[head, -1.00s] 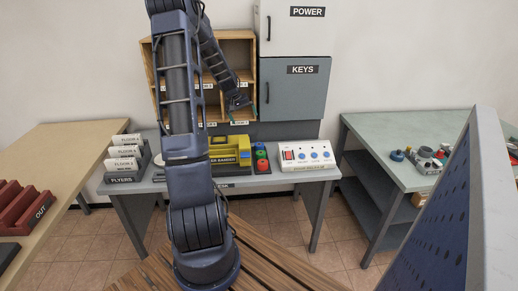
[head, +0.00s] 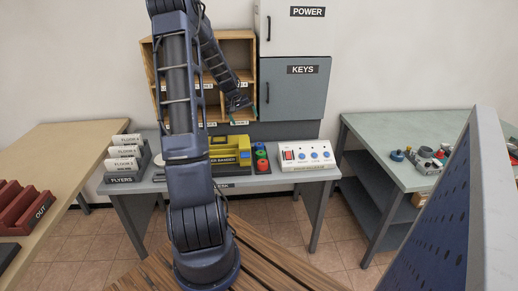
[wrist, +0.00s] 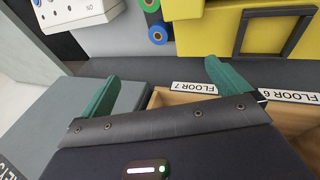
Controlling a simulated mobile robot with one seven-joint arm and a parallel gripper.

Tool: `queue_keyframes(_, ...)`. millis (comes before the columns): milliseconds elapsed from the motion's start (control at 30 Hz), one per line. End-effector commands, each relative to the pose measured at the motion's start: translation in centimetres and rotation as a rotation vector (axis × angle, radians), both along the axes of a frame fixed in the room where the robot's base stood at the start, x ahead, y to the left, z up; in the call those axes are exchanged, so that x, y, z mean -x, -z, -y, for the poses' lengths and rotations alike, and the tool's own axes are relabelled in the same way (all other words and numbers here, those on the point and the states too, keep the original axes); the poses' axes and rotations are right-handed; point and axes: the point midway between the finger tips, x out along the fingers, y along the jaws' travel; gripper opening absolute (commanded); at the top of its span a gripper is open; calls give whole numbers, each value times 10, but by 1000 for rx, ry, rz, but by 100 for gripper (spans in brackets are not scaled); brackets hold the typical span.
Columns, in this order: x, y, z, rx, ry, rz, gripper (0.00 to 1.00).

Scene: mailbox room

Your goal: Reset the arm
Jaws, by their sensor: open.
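My arm rises through the middle of the head view and bends down at the upper right. My gripper (head: 240,120) is in front of the right side of the wooden pigeonhole shelf (head: 253,60), above the desk. In the wrist view, my gripper (wrist: 161,73) has its two green fingers spread wide apart, with nothing between them. The shelf edge (wrist: 188,88) with the FLOOR 7 and FLOOR 6 labels shows close behind the right finger. The arm hides part of the shelf and desk.
The grey KEYS cabinet (head: 293,90) stands close right of the gripper. Below, the desk (head: 270,182) holds a yellow bander machine (head: 228,143), a white button panel (head: 307,154) and flyer holders (head: 122,172). A side table (head: 375,140) stands right, a blue perforated panel (head: 440,225) nearer.

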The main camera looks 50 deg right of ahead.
Motion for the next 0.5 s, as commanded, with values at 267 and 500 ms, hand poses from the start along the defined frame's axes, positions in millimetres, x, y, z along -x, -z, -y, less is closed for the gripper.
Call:
queue_keyframes(267,-5,-40,-16,3,-1,3,100)
queue_keyframes(500,-8,-74,-30,1,-1,1,100)
